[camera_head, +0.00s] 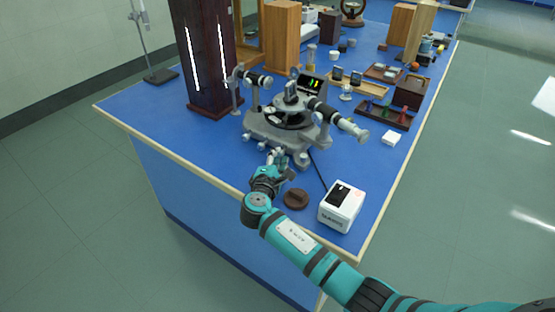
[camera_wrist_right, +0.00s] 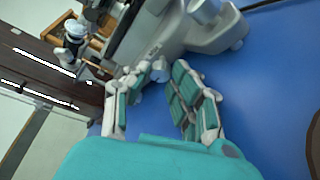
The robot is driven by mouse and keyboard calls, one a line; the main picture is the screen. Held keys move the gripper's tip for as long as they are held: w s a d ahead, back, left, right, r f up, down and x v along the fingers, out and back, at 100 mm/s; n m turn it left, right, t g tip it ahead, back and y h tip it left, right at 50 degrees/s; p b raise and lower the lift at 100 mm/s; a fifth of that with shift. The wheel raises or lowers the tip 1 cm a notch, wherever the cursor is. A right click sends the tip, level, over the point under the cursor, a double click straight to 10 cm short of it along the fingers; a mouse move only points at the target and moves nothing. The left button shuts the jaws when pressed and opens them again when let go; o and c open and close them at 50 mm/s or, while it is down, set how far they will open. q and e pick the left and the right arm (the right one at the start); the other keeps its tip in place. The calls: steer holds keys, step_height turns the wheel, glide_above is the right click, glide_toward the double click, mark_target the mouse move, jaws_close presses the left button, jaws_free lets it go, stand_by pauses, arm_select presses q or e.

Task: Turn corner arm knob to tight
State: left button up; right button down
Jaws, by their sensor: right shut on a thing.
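The spectrometer (camera_head: 268,133) stands on the blue bench, with a grey base, a dark round table and tubes sticking out to both sides. My right gripper (camera_head: 275,157) is at the front edge of its base, reaching in from the front. In the right wrist view, the gripper (camera_wrist_right: 160,80) has its fingers on both sides of a small pale knob (camera_wrist_right: 160,71) under the grey instrument body (camera_wrist_right: 175,35). It is shut on this knob. In the head view the fingers largely cover the knob. Its tightness cannot be seen. My left gripper is in neither view.
A white box (camera_head: 342,206) and a brown round piece (camera_head: 296,198) sit right of my right gripper. A tall dark column (camera_head: 205,60) stands behind left. A rack with coloured pieces (camera_head: 386,114) lies to the right. The bench's front-left surface is clear.

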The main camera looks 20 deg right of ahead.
steer(key=c, duration=1.1)
jaws_free()
steer(key=shift+c, duration=0.2)
steer(key=shift+s+a+f, duration=0.15)
steer(key=shift+s, duration=0.15)
steer(key=v, duration=0.7)
steer(key=shift+s+r, duration=0.15)
steer(key=shift+r, duration=0.15)
steer(key=shift+c, duration=0.2)
